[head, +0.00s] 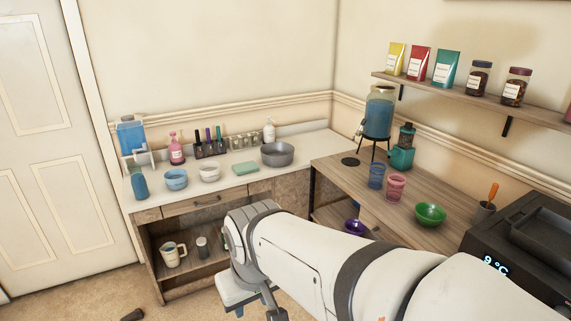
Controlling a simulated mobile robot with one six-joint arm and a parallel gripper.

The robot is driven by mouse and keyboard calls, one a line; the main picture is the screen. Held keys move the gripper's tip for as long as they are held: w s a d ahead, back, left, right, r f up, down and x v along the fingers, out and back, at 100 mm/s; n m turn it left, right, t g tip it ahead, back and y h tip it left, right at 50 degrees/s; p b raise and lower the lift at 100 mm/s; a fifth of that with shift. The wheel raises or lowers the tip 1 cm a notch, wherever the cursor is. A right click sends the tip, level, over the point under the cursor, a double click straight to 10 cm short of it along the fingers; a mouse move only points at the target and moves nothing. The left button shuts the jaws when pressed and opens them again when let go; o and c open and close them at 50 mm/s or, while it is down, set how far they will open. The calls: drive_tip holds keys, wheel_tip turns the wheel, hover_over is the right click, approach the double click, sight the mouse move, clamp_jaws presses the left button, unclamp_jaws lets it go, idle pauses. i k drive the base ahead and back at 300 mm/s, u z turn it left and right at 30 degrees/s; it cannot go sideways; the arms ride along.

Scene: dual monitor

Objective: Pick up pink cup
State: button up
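The pink cup (395,187) stands upright on the wooden counter at the right, just right of a blue cup (376,175) and left of a green bowl (430,214). My arm crosses the lower right of the head view. My gripper (262,305) hangs low near the bottom edge, well left of and below the pink cup, and is not touching it. The gripper is small and partly cut off, so I cannot tell whether it is open or shut.
A blue drink dispenser (380,113) on a dark stand and a teal blender (403,151) stand behind the cups. A dark appliance (519,253) is at the lower right. A white-topped counter (225,185) with bowls and bottles is at the left. A shelf (535,113) hangs above.

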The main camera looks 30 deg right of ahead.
sight(395, 189)
drive_tip(key=i, duration=1.3)
drive_tip(key=z, duration=2.7)
drive_tip(key=i, duration=1)
